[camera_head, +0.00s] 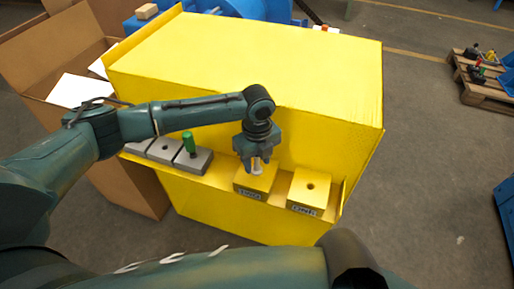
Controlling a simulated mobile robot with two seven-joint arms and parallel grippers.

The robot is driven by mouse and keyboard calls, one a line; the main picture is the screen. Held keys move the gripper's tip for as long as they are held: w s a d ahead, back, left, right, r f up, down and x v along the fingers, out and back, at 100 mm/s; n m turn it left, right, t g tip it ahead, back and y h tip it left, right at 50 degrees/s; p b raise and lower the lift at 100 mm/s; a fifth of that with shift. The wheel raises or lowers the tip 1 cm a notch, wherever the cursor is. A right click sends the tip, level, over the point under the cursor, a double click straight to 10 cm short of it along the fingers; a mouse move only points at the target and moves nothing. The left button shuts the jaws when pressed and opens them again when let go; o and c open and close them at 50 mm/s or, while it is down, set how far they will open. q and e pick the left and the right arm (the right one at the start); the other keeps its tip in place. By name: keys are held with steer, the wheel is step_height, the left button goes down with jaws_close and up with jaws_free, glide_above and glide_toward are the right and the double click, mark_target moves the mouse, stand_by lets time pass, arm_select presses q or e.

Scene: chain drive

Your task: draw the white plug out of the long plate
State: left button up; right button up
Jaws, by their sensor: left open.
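The white plug (257,170) stands upright in a yellow block (246,183) on the ledge at the front of the big yellow box. The block has a small label on its front, too small to read with certainty. My left gripper (257,163) points down right above this block. Its fingers are open, one on each side of the plug's upper part; I cannot tell whether they touch it. The plug's lower end is hidden in the block. My right gripper does not show.
A second yellow block (310,190) with an empty hole and a label sits to the right. The box's wall (318,150) rises behind the ledge. An open carton (50,50) is at left.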

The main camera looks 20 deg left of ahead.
arm_select(q)
steer(key=shift+f, duration=0.7)
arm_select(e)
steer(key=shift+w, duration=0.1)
arm_select(q)
steer(key=shift+c, duration=0.3)
